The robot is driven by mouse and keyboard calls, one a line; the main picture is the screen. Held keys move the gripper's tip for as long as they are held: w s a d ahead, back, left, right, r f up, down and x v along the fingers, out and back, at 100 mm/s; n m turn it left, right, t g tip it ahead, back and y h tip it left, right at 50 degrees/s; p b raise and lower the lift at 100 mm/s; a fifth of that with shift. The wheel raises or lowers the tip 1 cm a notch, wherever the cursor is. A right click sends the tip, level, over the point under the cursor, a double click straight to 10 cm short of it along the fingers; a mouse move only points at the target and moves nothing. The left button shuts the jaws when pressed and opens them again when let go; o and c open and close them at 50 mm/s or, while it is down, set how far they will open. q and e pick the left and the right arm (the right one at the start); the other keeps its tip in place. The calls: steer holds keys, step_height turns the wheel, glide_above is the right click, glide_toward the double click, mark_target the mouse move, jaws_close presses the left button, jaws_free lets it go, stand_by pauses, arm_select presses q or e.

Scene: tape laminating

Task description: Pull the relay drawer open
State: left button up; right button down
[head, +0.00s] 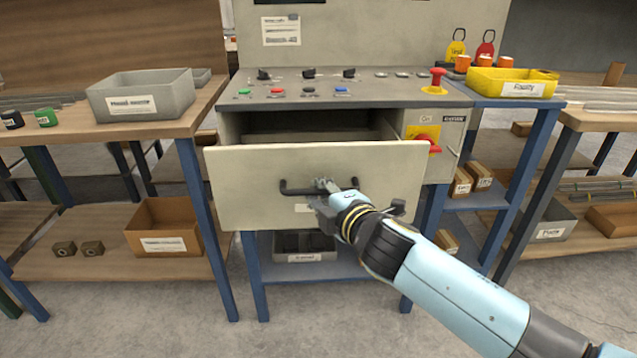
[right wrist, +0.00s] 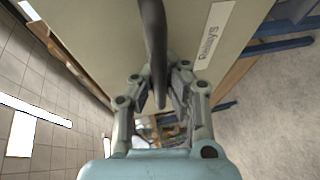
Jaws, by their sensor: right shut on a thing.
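The relay drawer (head: 240,194) is a beige drawer under the control panel in the head view. It stands pulled out, with its dark inside (head: 300,128) showing behind the front. Its black bar handle (head: 298,189) runs across the middle of the front. My right gripper (head: 325,187) is shut on the handle near its right part. In the right wrist view the dark handle (right wrist: 153,35) passes between the fingers (right wrist: 160,88), and a "Relays" label (right wrist: 214,33) shows on the drawer front. My left gripper is not in view.
The control panel (head: 350,90) with knobs and coloured buttons is above the drawer. A red and yellow switch (head: 425,138) sits right of it. A grey bin (head: 140,95) stands on the left bench, a yellow tray (head: 512,83) on the right. Concrete floor (head: 290,320) is free in front.

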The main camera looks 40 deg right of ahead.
steer(key=s+a, duration=0.1)
steer(key=s, duration=0.1)
steer(key=s+a, duration=0.1)
steer(key=s, duration=0.1)
steer(key=shift+s+a, duration=0.1)
steer(key=shift+a, duration=0.25)
steer(key=c, duration=1.3)
jaws_free()
steer(key=shift+c, duration=0.2)
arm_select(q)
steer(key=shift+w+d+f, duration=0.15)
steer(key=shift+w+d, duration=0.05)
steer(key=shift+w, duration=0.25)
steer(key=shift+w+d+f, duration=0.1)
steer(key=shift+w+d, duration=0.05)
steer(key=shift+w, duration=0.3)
arm_select(e)
steer(key=v, duration=1.2)
